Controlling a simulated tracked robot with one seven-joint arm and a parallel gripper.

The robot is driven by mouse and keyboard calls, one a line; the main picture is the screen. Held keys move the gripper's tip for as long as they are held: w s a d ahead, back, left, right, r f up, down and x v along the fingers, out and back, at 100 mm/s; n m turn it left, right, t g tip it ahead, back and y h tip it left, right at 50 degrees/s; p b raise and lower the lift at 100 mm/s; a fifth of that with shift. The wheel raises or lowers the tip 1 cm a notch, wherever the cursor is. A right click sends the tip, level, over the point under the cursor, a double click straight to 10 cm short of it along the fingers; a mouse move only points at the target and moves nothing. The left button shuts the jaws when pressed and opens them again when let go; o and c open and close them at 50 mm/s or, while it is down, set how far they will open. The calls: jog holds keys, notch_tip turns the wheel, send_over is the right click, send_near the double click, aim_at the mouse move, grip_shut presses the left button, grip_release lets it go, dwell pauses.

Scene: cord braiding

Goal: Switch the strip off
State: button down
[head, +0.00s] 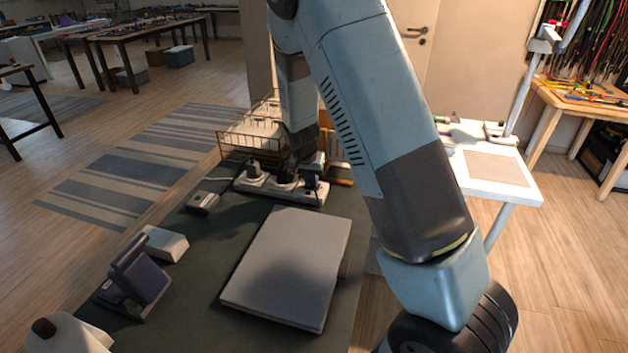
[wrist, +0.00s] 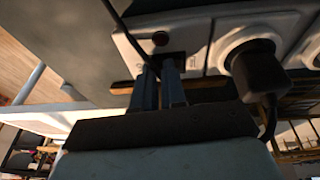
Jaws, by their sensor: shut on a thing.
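The white power strip (head: 253,184) lies across the far end of the dark table, with several plugs in it. It also shows in the wrist view (wrist: 198,48), with a dark plug (wrist: 257,72) in a round socket. My gripper (wrist: 166,74) is at the strip, its fingertips close together and shut at a dark part of the strip's face. The fingers hide most of that part, so I cannot tell if it is the switch or its position. A small dark round spot (wrist: 160,38) shows beside the fingertips. In the head view my arm partly hides the strip.
A grey flat slab (head: 288,268) lies on the dark table (head: 215,247) in front of the strip. A wire basket (head: 238,145) stands behind it. A white box (head: 165,243) and a dark stand (head: 140,272) are at left. A dark cord (wrist: 119,30) runs close to my fingers.

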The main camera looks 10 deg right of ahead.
jog(key=shift+d+r, duration=0.25)
jog(key=shift+d, duration=0.05)
jog(key=w+v, duration=0.1)
jog(key=v, duration=1.2)
jog(key=shift+a+r, duration=0.25)
jog(key=shift+a, duration=0.1)
jog(key=s+d+r+n+t+y, duration=0.1)
jog(key=s+d+r, duration=0.3)
jog(key=s+r, duration=0.35)
jog(key=s+d+r+n+y, duration=0.1)
jog(key=s+d+r+y, duration=0.1)
jog(key=s+d+r, duration=0.45)
jog(key=s+r+n+t, duration=0.1)
jog(key=s+r, duration=0.1)
jog(key=s, duration=0.6)
jog(key=s+r+n+t, duration=0.1)
jog(key=s+r+n, duration=0.1)
jog(key=s, duration=0.7)
jog(key=shift+d+r+h, duration=0.25)
jog(key=shift+r+h, duration=0.15)
